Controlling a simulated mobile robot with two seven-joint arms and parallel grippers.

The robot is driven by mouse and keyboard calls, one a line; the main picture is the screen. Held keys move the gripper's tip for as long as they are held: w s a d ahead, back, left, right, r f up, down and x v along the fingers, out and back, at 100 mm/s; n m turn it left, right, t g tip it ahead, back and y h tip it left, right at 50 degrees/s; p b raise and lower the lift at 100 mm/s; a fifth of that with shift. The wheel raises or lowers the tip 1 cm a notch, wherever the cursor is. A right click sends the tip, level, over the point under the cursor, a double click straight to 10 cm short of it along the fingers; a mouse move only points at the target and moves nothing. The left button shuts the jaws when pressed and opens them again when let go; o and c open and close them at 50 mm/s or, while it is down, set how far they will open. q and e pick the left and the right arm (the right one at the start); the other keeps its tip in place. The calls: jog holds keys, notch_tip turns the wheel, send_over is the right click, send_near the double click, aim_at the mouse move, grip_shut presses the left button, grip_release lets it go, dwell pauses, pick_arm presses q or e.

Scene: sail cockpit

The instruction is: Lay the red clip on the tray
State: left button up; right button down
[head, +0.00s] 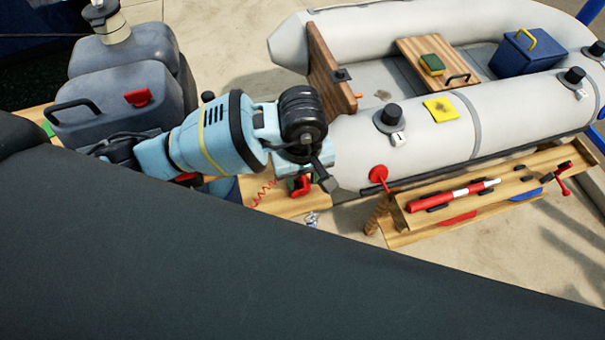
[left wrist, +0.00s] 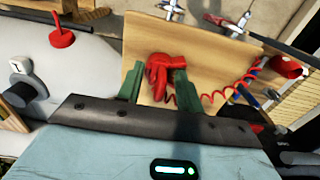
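The red clip (left wrist: 160,75) shows in the left wrist view between the two green fingertips of my left gripper (left wrist: 158,82). The fingers sit close on both sides of it. A red coiled cord (left wrist: 215,97) runs beside it to the right. In the head view my left gripper (head: 300,184) reaches down over a wooden surface, and the red clip (head: 303,187) is partly hidden by it. A wooden tray-like bench (head: 440,222) at the right holds a red and white tube; I cannot tell whether it is the named tray. My right gripper is not in view.
A grey inflatable boat (head: 345,150) lies behind the bench. Grey jerrycans (head: 120,100) stand at the left. Silver metal fittings (left wrist: 240,25) lie by the wooden surface (left wrist: 205,60). A large dark shape covers the lower left of the head view.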

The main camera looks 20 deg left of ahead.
pick_arm(q)
jog(key=o, duration=0.3)
jog(key=shift+o, duration=0.2)
jog(key=shift+r, duration=0.35)
notch_tip(320, 180, up, 12)
jog(key=shift+f+p, duration=0.15)
jog(key=shift+p, duration=0.15)
jog(key=shift+s+f, duration=0.1)
